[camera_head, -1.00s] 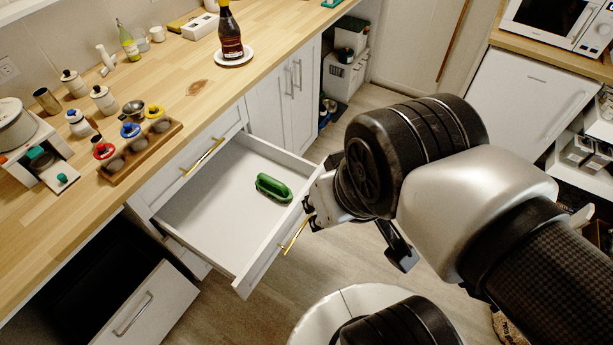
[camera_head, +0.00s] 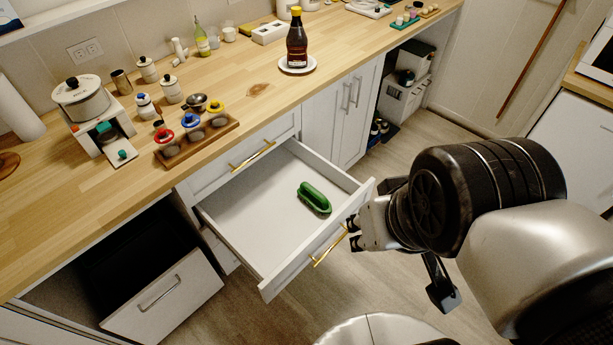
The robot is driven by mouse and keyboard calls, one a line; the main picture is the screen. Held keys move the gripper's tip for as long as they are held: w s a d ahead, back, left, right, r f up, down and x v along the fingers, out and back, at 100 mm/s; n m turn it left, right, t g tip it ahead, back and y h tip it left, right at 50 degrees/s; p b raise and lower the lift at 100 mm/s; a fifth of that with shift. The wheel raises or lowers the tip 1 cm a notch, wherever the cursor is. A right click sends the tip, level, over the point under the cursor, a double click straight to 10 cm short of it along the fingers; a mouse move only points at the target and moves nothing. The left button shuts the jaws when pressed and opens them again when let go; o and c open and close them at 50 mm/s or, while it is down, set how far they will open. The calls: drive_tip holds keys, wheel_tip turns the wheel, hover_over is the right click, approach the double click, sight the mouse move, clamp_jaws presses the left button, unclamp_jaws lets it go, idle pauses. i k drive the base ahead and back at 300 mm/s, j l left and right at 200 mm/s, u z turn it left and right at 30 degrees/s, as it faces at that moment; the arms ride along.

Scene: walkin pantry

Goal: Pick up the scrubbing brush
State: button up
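A green oblong object with a raised handle, which looks like the scrubbing brush (camera_head: 314,197), lies in the open white drawer (camera_head: 250,215), near its front right. The drawer floor around it is bare. My gripper (camera_head: 355,233) is to the right of the drawer, by the right end of its front panel and close to the gold handle (camera_head: 330,245). It is apart from the brush. The arm comes in from the right. The fingers are small and partly hidden by my wrist, so their opening is unclear. I see nothing held.
The wooden counter (camera_head: 230,160) above holds a wooden tray with colored-ring items (camera_head: 195,143), a pot (camera_head: 82,98) and a dark bottle on a plate (camera_head: 297,45). A lower drawer (camera_head: 165,300) stands open at bottom left. Floor is free to the right.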

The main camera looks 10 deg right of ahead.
sight(315, 198)
drive_tip(key=i+l+u, duration=0.65)
drive_tip(key=l, duration=0.3)
